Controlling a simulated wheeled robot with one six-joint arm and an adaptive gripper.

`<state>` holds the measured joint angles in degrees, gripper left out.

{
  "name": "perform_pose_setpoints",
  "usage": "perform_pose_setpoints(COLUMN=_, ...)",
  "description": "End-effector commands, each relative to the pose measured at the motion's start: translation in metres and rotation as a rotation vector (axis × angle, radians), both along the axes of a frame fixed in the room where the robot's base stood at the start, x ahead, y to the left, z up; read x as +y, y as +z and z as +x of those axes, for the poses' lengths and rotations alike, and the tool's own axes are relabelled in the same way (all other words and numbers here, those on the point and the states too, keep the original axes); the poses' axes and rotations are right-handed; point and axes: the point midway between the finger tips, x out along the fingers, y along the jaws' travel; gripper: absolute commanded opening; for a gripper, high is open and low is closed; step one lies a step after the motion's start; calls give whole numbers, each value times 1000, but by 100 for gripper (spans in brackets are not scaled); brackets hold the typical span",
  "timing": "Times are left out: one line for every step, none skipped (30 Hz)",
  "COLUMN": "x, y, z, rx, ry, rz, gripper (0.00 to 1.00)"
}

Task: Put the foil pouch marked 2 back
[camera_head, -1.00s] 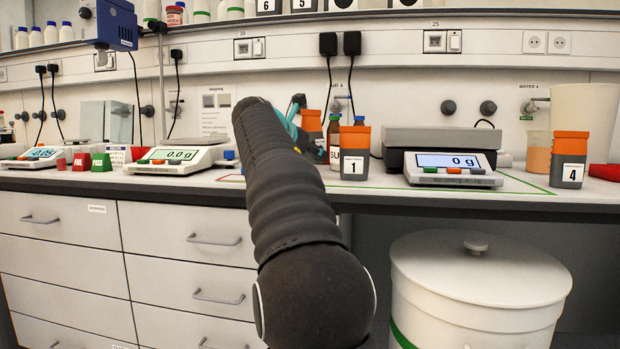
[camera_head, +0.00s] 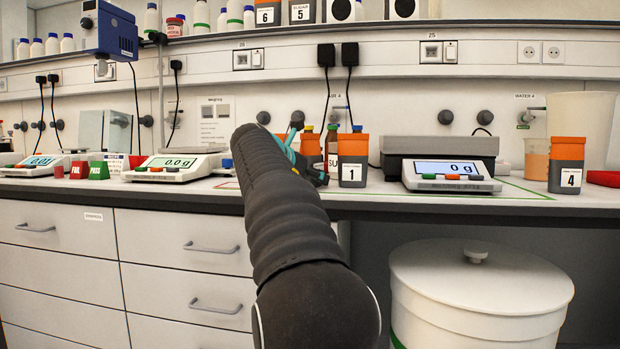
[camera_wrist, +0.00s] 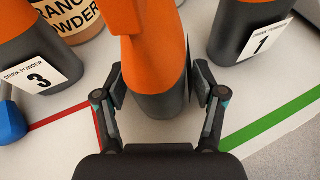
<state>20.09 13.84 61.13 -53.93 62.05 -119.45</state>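In the wrist view an orange and grey foil pouch (camera_wrist: 158,100) is upright between the fingers of my gripper (camera_wrist: 158,88), the pads against its two sides. Its base is at or just above the white bench top; I cannot tell which. Its number is not visible. Pouch 3 (camera_wrist: 35,55) stands to its left and pouch 1 (camera_wrist: 250,28) to its right. In the head view my gripper (camera_head: 306,155) is beside an orange-topped pouch (camera_head: 311,145), partly hidden by my arm. Pouch 1 (camera_head: 352,158) shows to the right of it.
A powder jar (camera_wrist: 80,18) stands behind, between the pouches. Red and green lines mark the bench. A grey scale (camera_head: 450,172) reading 0 g stands right of pouch 1, and pouch 4 (camera_head: 567,165) is farther right. A brown bottle (camera_head: 331,148) stands behind.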

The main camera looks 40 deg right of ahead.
Motion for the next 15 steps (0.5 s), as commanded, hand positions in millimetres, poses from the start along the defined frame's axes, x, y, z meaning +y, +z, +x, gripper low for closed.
perform_pose_setpoints(x=0, y=0, z=0, rx=0, ry=0, rz=0, gripper=70)
perform_pose_setpoints(x=0, y=0, z=0, rx=0, ry=0, rz=0, gripper=70)
perform_pose_setpoints(x=0, y=1, z=0, rx=0, ry=0, rz=0, gripper=70)
perform_pose_setpoints(x=0, y=2, z=0, rx=0, ry=0, rz=0, gripper=70)
perform_pose_setpoints(x=2, y=3, z=0, rx=0, ry=1, rz=0, gripper=70)
perform_pose_setpoints(x=5, y=4, z=-1, rx=-1, ry=2, rz=-1, gripper=70)
perform_pose_setpoints(x=8, y=6, z=-2, rx=-1, ry=3, rz=-1, gripper=70)
perform_pose_setpoints(x=11, y=8, z=-3, rx=-1, ry=3, rz=-1, gripper=70)
perform_pose_setpoints(x=16, y=10, z=-5, rx=-2, ry=4, rz=0, gripper=70)
perform_pose_setpoints(x=21, y=12, z=-6, rx=-1, ry=3, rz=0, gripper=70)
perform_pose_setpoints(x=25, y=14, z=-8, rx=-2, ry=2, rz=1, gripper=70)
perform_pose_setpoints(x=33, y=18, z=-10, rx=-2, ry=5, rz=-1, gripper=70)
perform_pose_setpoints(x=38, y=20, z=-12, rx=-1, ry=5, rz=-1, gripper=70)
perform_pose_setpoints(x=43, y=22, z=-15, rx=-1, ry=4, rz=-1, gripper=70)
perform_pose_setpoints(x=51, y=26, z=-17, rx=-1, ry=5, rz=-1, gripper=70)
